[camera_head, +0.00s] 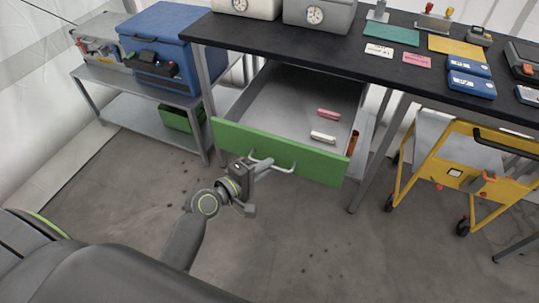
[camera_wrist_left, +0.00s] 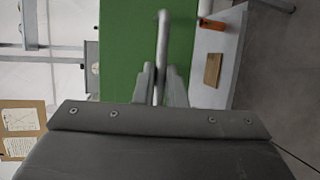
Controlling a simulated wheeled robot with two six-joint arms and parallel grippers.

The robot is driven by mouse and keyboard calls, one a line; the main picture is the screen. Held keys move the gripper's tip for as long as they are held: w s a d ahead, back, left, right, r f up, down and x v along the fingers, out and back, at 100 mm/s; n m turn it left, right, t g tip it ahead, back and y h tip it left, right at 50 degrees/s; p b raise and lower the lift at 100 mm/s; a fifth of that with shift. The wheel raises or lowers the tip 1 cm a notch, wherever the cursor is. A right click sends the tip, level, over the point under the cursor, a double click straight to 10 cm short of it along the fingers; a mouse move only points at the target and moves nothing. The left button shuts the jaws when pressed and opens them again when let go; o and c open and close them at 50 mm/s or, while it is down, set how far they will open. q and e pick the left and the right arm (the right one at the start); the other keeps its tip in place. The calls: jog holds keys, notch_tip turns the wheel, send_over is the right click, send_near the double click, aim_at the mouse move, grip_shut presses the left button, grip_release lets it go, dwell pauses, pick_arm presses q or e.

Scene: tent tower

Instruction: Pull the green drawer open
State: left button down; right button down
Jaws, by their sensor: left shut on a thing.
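The green drawer (camera_head: 320,160) hangs under the dark table and stands open, with its grey inside showing. It holds a pink object (camera_head: 328,114), a white object (camera_head: 322,137) and an orange-brown one at the right side. A pale bar handle (camera_head: 284,169) is on its front. My left gripper (camera_head: 262,164) is at the handle's left part and is shut on it. In the left wrist view the fingers (camera_wrist_left: 161,85) close around the handle bar (camera_wrist_left: 162,45), before the green front (camera_wrist_left: 122,40). My right gripper is in neither view.
The dark table (camera_head: 300,45) carries boxes, cards and small devices. A grey shelf (camera_head: 140,137) with a blue cooler (camera_head: 165,40) stands at the left. A yellow cart (camera_head: 455,170) stands at the right. The floor before the drawer is clear.

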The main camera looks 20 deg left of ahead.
pick_arm(q)
jog(key=shift+s, duration=0.95)
jog(key=c, duration=1.5)
grip_release()
jog(key=shift+a, duration=0.1)
jog(key=b+v, duration=0.2)
jog(key=v, duration=1.5)
jog(key=shift+b, duration=0.4)
jog(key=shift+s+a, duration=0.1)
